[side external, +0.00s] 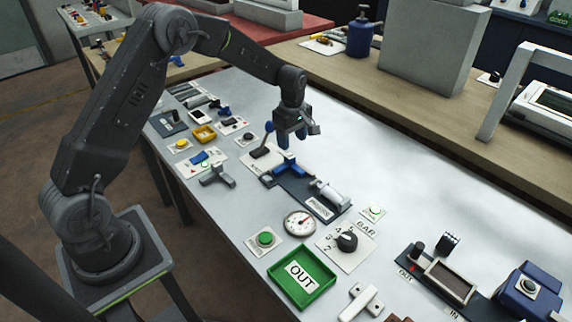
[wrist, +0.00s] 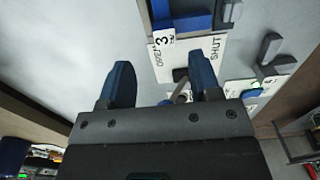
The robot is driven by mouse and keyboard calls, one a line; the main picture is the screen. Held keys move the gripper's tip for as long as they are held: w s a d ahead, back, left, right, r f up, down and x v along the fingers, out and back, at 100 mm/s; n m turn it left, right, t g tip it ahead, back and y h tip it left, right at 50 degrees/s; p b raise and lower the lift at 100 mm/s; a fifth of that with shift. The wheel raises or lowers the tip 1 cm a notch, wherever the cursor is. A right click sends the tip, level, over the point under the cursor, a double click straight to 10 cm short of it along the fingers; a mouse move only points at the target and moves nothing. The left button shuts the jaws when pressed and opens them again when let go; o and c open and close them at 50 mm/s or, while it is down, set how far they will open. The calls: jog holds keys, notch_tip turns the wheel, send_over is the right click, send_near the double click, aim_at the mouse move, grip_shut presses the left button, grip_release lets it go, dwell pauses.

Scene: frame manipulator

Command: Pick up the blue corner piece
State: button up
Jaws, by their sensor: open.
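In the wrist view a blue L-shaped part (wrist: 182,22) shows at the top edge, partly cut off. My gripper (side external: 284,138) has blue fingers and points down just above and behind that end of the fixture. In the wrist view its two fingers (wrist: 162,80) stand well apart with nothing held between them. The gap in height between fingertips and piece is hard to judge.
A grey corner-shaped piece (side external: 216,177) lies to the left. A silver cylinder (side external: 330,195) sits at the fixture's other end. A gauge (side external: 300,223) and green OUT tray (side external: 326,288) are nearer.

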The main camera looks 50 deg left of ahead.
aim_at(290, 155)
jog(key=shift+s+a+f, duration=0.1)
jog(key=shift+s+f, duration=0.05)
jog(key=shift+f, duration=1.5)
jog(key=shift+s+f, duration=0.15)
jog(key=shift+f, duration=1.45)
grip_shut()
jog(key=shift+r, duration=0.1)
